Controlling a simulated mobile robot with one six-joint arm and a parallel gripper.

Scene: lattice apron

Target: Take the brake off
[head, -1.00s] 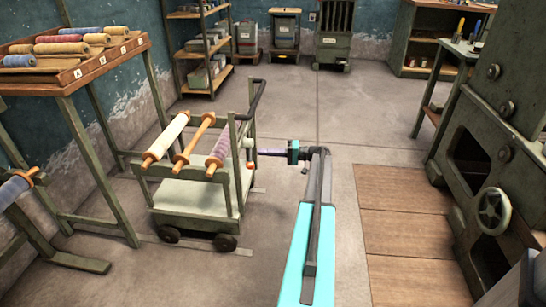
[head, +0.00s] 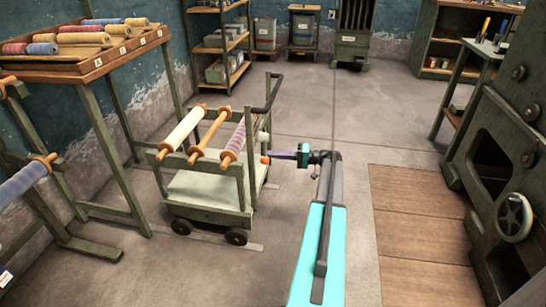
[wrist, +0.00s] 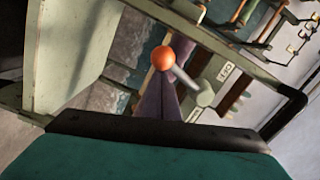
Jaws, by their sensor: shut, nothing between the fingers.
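The brake lever has an orange ball knob (head: 265,159) at the cart's right side. In the wrist view the knob (wrist: 163,58) sits on a grey rod (wrist: 183,78) that runs to a pale labelled mount (wrist: 206,92). The cart (head: 208,192) is green, with a pale lower deck and rollers on top. My gripper (head: 273,155) is shut and empty, its purple fingers pointing left at the knob. In the wrist view the fingertips (wrist: 160,80) end just below the knob in the picture. Whether they touch it I cannot tell.
A bobbin rack (head: 75,60) stands behind the cart to the left. A heavy green machine with a handwheel (head: 513,217) stands at right, beside wooden floor boards (head: 418,235). Shelves (head: 222,50) line the back wall. The floor behind the cart is clear.

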